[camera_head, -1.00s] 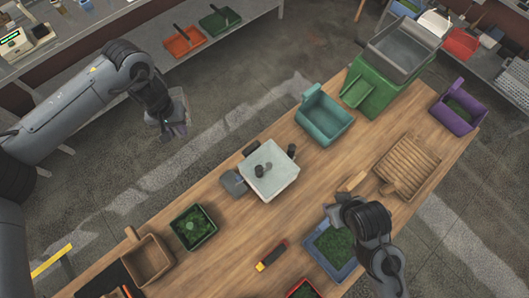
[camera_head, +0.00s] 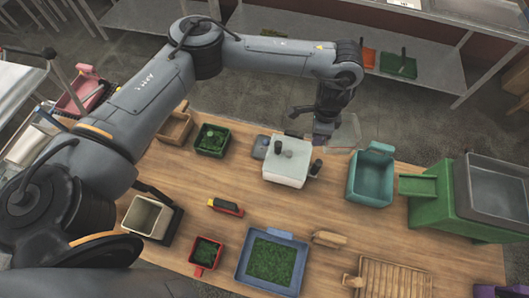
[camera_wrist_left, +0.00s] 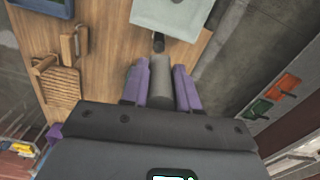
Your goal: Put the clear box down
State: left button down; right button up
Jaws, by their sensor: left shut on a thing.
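The clear box (camera_head: 346,133) is a faint see-through shape in the head view, at the back edge of the wooden table. My left gripper (camera_head: 324,134) is shut on it, just behind the white machine (camera_head: 287,161). I cannot tell whether the box touches the table. In the left wrist view, the purple fingers of my left gripper (camera_wrist_left: 160,88) stand either side of a grey cylinder (camera_wrist_left: 160,82); the clear box cannot be made out there. The white machine also shows at the top of that view (camera_wrist_left: 168,14). My right gripper is not in view.
A teal bin (camera_head: 371,178) and a green hopper (camera_head: 436,187) stand right of the white machine. A green tray (camera_head: 211,140) stands left. A blue tray (camera_head: 243,262) and a red-black tool (camera_head: 226,207) lie nearer. Bare wood (camera_head: 315,215) shows in the middle.

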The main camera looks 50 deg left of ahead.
pick_arm(q)
jog(key=shift+s+a+f+m, duration=0.1)
jog(key=shift+s+m, duration=0.05)
jog(key=shift+m, duration=0.45)
jog(key=shift+s+f+m, duration=0.1)
jog(key=shift+m, duration=0.5)
jog(key=s+a+f+m+b, duration=1.7)
jog(key=a+f+m+b, duration=0.15)
jog(key=a, duration=0.25)
jog(key=w+a+f, duration=0.4)
jog(key=w+a, duration=0.1)
jog(key=w+a+f, duration=0.2)
jog(key=w+f, duration=0.1)
jog(key=shift+w+a+p, duration=0.2)
jog(key=shift+a+p, duration=0.1)
jog(key=shift+f, duration=2)
